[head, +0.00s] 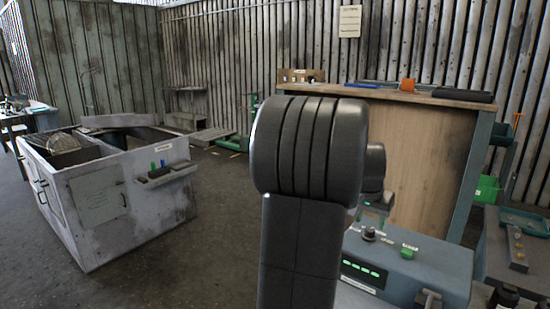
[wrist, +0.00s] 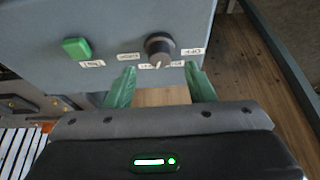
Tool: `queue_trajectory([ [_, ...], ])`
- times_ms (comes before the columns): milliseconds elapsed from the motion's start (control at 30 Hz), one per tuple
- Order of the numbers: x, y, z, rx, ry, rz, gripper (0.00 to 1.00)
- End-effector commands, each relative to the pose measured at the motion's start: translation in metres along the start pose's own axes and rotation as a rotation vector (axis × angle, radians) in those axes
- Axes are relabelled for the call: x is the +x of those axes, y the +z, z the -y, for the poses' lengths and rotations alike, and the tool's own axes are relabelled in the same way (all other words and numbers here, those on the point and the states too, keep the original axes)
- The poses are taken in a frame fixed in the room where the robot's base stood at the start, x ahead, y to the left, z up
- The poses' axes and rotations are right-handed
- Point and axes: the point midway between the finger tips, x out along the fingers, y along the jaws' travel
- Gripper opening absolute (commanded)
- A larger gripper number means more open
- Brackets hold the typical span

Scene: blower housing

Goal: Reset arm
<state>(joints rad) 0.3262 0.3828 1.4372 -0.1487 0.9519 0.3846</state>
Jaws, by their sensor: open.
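My gripper (wrist: 160,72) shows in the wrist view with its two green fingers spread apart and nothing between them. The fingertips are at a blue-grey control panel (wrist: 40,22), just either side of the labels below a black knob (wrist: 160,47). I cannot tell whether they touch the panel. A green button (wrist: 76,48) is left of the knob. In the head view, my dark arm stands in the middle and hides most of the gripper. The control box (head: 425,275) is right of the arm, with the knob (head: 369,234) and green button (head: 409,251) on top.
A wooden-faced workbench (head: 420,160) stands behind the control box. A worn white housing (head: 115,205) stands on the floor at left. A green bin (head: 487,190) and a grey side table with small parts are at right. Floor between housing and arm is clear.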

Motion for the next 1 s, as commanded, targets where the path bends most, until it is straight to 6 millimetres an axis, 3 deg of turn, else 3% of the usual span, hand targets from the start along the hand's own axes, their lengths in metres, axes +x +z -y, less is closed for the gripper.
queue_trajectory([
  [500,-0.104,0.0,0.0,-0.001,-0.002,-0.002,0.49],
  [600,-0.075,0.001,0.0,-0.001,0.002,0.007,0.49],
  [1000,0.005,0.001,0.0,-0.001,0.002,0.006,0.49],
])
